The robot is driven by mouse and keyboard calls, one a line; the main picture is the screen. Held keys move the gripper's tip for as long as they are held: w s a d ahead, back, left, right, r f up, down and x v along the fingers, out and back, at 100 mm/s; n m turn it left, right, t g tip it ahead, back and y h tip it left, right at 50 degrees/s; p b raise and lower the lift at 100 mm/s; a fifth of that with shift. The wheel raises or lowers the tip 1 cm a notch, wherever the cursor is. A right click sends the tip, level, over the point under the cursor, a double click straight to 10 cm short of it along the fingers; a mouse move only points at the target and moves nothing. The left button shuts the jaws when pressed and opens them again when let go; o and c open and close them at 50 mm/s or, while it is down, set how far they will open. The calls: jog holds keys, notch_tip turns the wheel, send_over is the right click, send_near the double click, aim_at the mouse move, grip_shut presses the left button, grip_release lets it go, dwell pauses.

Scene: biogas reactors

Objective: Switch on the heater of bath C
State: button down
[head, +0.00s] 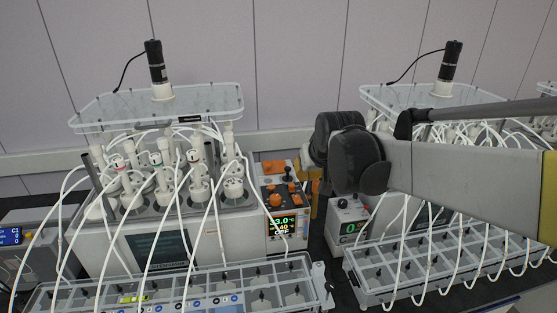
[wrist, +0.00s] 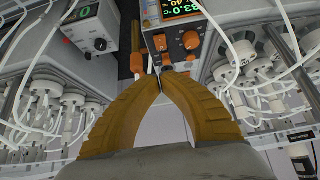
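The heater unit (head: 283,215) stands at the right end of the left water bath (head: 160,245), with orange knobs and a lit display (head: 282,226). The display's upper line seems to read about 33.0 °C, with 40 below; the last line looks like OFF. In the wrist view the unit's face (wrist: 178,25) lies just beyond my fingertips. My gripper (wrist: 163,80) has its yellow-brown fingers together, holding nothing visible. No bath letter is readable.
A grey box (head: 347,226) with a green display and a black knob stands right of the heater. Tubes (head: 205,235) arch from the bottles to the front tray (head: 322,285). A second bath setup stands behind my arm on the right.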

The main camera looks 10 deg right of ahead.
jog(key=b, duration=0.2)
send_over(300, 199)
jog(key=f, duration=0.7)
jog(key=shift+s+f, duration=0.15)
jog(key=shift+s, duration=0.15)
jog(key=shift+s+f+b, duration=0.15)
jog(key=shift+f+b, duration=0.05)
jog(key=shift+f, duration=0.45)
jog(key=shift+s+f+b, duration=0.15)
jog(key=shift+f+b, duration=0.05)
jog(key=shift+f, duration=0.4)
jog(key=shift+s+f, duration=0.1)
jog(key=shift+f, duration=0.4)
jog(key=shift+s+f+b, duration=0.2)
jog(key=shift+f+b, duration=0.4)
jog(key=shift+f, duration=0.1)
jog(key=shift+f+t+b, duration=0.1)
jog(key=shift+t+b, duration=0.25)
jog(key=shift+t, duration=0.05)
jog(key=shift+s+r, duration=0.1)
jog(key=shift+r, duration=0.15)
jog(key=shift+w+p, duration=0.2)
jog(key=shift+p, duration=0.1)
